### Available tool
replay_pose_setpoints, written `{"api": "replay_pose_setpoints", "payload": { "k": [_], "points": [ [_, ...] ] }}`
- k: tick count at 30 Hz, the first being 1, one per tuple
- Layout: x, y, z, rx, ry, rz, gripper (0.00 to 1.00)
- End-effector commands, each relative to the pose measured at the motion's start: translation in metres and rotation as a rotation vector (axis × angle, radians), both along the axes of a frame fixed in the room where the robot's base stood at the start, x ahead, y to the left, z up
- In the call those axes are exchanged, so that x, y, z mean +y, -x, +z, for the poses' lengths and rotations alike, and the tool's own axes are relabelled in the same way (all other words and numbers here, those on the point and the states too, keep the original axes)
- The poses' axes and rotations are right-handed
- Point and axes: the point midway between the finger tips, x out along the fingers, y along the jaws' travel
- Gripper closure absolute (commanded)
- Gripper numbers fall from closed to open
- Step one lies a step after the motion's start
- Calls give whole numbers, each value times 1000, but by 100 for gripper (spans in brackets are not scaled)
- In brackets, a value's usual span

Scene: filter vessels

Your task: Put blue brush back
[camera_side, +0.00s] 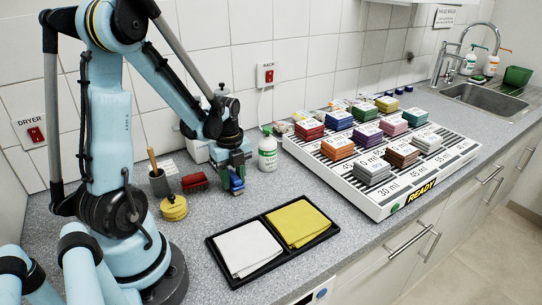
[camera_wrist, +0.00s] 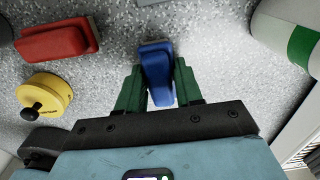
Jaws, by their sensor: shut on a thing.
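The blue brush (camera_wrist: 156,68) is between the two green fingers of my gripper (camera_wrist: 159,84) in the wrist view. My gripper is shut on it, with the far end of the brush reaching past the fingertips. In the side view the blue brush (camera_side: 237,186) shows below my gripper (camera_side: 236,172), low over the grey counter. I cannot tell whether it touches the counter. A red brush (camera_side: 194,182) lies on the counter to the left of it and also shows in the wrist view (camera_wrist: 56,40).
A yellow round container (camera_side: 174,208) with a black knob stands front left. A green-and-white bottle (camera_side: 267,152) stands close on the right. A black tray (camera_side: 216,246) with white and yellow cloths lies in front. A striped rack (camera_side: 375,207) holds several coloured blocks.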

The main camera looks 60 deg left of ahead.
Motion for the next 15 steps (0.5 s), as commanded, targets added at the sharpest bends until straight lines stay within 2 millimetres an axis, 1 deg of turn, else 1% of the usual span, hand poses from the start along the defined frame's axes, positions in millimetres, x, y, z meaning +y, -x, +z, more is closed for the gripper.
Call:
{"api": "replay_pose_setpoints", "payload": {
  "k": [8,9,14,15],
  "points": [
    [0,0,-2,0,0,0,98],
    [0,0,-3,0,0,0,63],
    [0,0,-3,0,0,0,39],
    [0,0,-3,0,0,0,39]
  ]
}}
